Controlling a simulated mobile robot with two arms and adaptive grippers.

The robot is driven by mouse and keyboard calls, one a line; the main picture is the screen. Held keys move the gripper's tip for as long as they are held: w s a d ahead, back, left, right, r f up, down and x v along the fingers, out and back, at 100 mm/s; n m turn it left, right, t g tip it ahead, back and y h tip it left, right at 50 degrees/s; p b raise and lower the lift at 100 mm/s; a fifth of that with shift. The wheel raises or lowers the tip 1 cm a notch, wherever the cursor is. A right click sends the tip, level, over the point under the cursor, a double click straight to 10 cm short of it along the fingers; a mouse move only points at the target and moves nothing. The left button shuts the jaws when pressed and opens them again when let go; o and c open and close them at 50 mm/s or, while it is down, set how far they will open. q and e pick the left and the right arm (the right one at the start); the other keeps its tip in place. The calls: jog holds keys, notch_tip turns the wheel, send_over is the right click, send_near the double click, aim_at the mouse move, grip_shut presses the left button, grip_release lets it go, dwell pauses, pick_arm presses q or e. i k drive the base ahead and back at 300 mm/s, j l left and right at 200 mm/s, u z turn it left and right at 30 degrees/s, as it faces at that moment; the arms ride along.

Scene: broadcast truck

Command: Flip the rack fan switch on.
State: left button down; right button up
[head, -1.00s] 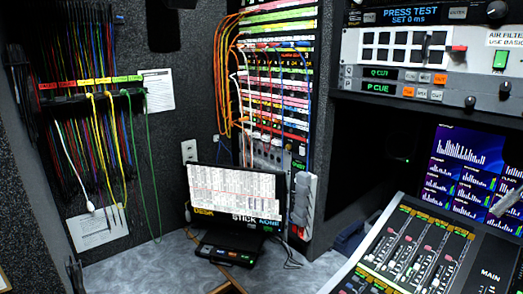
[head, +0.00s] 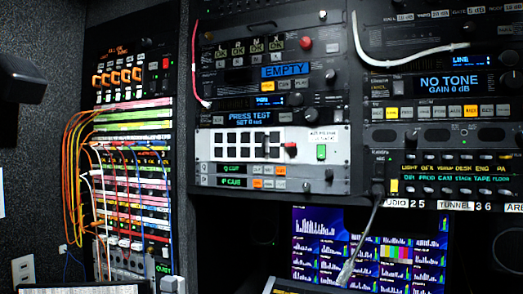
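No switch in view carries a label that I can read as rack fan. A green rocker switch (head: 321,152) sits at the right of a white panel (head: 262,146) in the middle rack, below a small white label (head: 322,135) too small to read. I cannot tell whether it is on or off. A red button or switch (head: 166,64) shows high on the left rack. Neither of my grippers is in the head view.
The left rack holds a patch bay (head: 130,190) with orange, white and blue cables hanging in front. A white cable (head: 400,62) loops over the upper right units.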

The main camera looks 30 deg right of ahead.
aim_at(321, 148)
jog(key=l+z, duration=0.1)
jog(key=z, duration=0.65)
jog(key=l+z, duration=0.15)
jog(key=z, duration=0.25)
jog(key=k+j, duration=0.1)
jog(key=j, duration=0.25)
jog(key=k+j, duration=0.15)
jog(key=j, duration=0.15)
jog(key=k+j, duration=0.1)
jog(key=j, duration=0.25)
jog(key=k+j, duration=0.15)
jog(key=j, duration=0.15)
